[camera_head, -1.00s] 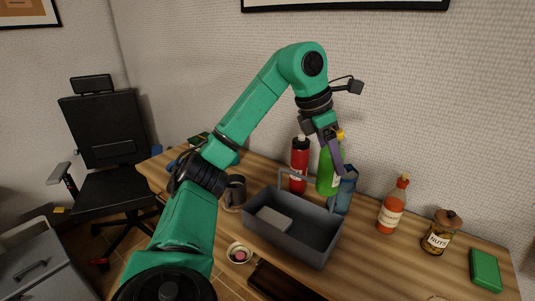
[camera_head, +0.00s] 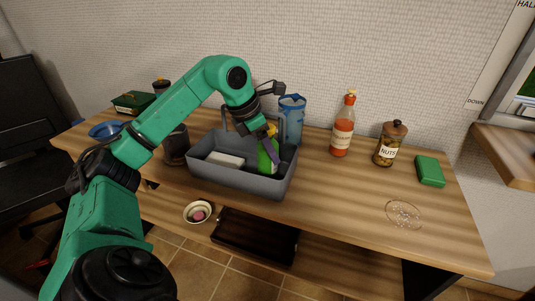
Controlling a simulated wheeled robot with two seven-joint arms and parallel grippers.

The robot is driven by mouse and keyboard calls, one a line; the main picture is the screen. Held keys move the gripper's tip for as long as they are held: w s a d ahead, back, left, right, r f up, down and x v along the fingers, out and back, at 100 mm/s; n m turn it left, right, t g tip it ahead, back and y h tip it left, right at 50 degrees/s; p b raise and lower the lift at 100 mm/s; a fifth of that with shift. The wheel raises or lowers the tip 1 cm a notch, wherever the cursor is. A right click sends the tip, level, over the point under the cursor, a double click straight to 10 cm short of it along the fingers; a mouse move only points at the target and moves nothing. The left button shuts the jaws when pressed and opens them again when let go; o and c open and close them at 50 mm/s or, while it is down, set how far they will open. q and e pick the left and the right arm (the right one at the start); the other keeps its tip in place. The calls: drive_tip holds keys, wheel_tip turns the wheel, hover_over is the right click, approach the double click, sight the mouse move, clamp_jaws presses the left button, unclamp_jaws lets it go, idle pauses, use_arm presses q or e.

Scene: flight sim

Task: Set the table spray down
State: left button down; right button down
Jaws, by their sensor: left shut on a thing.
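The table spray, a green bottle with a yellow top (camera_head: 268,156), is in the grip of my left gripper (camera_head: 270,146). The gripper is shut on its upper part. The bottle's lower part is hidden by the front wall of the grey caddy (camera_head: 240,183), so it is within or just behind that wall at the caddy's right half. I cannot tell whether its base touches the caddy floor. My right gripper is not in view.
A pale block (camera_head: 225,159) lies in the caddy's left part. A blue bottle (camera_head: 291,118) stands behind it, a dark mug (camera_head: 176,147) to its left. An orange sauce bottle (camera_head: 342,127), nuts jar (camera_head: 389,146) and green box (camera_head: 430,171) stand right. The front right tabletop is mostly clear.

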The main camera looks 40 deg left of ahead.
use_arm(q)
drive_tip(key=shift+r, duration=0.1)
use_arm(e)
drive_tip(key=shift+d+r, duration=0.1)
use_arm(q)
drive_tip(key=c, duration=0.5)
unclamp_jaws()
drive_tip(key=shift+f, duration=0.2)
drive_tip(key=o, duration=0.4)
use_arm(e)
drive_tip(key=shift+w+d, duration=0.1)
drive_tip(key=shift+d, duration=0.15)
use_arm(q)
drive_tip(key=shift+r, duration=0.25)
drive_tip(key=p+v, duration=0.3)
drive_tip(key=v, duration=0.9)
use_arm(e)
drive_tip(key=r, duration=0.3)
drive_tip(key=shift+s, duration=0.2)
